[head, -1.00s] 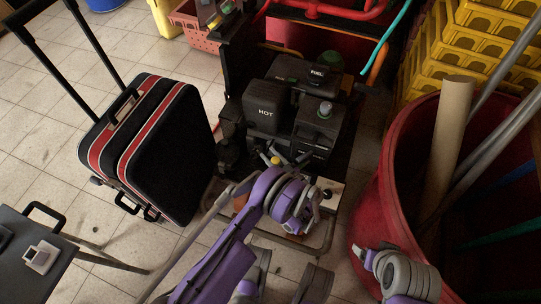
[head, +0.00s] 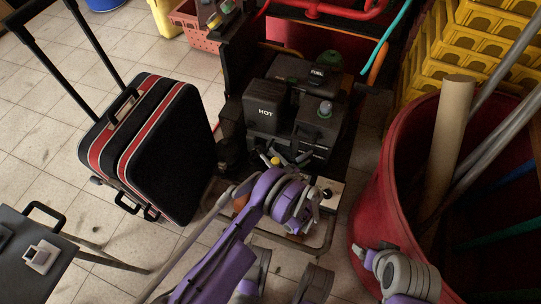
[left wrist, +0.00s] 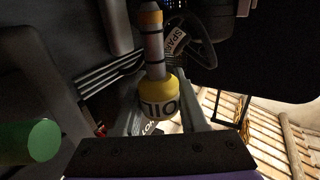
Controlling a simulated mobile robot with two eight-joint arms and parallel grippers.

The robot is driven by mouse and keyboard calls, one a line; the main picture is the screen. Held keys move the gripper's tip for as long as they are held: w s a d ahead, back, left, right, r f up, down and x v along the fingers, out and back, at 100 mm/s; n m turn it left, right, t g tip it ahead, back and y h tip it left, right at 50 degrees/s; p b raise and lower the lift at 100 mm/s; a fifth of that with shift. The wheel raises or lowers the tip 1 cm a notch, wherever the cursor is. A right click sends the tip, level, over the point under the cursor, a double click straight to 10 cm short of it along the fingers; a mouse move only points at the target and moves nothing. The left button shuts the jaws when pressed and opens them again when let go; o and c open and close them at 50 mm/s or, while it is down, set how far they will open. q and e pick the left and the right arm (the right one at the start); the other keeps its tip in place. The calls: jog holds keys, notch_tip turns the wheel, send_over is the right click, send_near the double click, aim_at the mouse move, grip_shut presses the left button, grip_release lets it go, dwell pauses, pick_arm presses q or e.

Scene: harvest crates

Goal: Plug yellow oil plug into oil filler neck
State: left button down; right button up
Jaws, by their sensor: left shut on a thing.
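My left gripper (head: 291,162) is shut on the yellow oil plug (head: 275,161), in front of the black engine (head: 300,110). In the left wrist view, the plug's round yellow head (left wrist: 158,97) with "OIL" lettering sits between the fingers of the left gripper (left wrist: 165,118). I cannot tell whether that band belongs to the plug or to the oil filler neck. I cannot clearly make out the neck. My right gripper is not in view; only part of my right arm shows.
A "HOT" cover (head: 265,108) and a "FUEL" cap (head: 317,72) are on the engine. A frame tube (head: 300,250) runs low in front. A suitcase (head: 165,150) stands left, a red bin (head: 372,195) right. A green cylinder (left wrist: 42,140) shows in the left wrist view.

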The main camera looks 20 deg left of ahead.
pick_arm(q)
jog(key=shift+f, duration=0.8)
jog(key=shift+r, duration=0.1)
jog(key=shift+r+p, duration=0.45)
jog(key=shift+r, duration=0.35)
dwell(1.1)
jog(key=shift+f+b, duration=0.55)
jog(key=shift+f, duration=0.4)
jog(key=shift+c, duration=1.8)
grip_release()
jog(key=p+v, duration=0.2)
jog(key=v, duration=0.9)
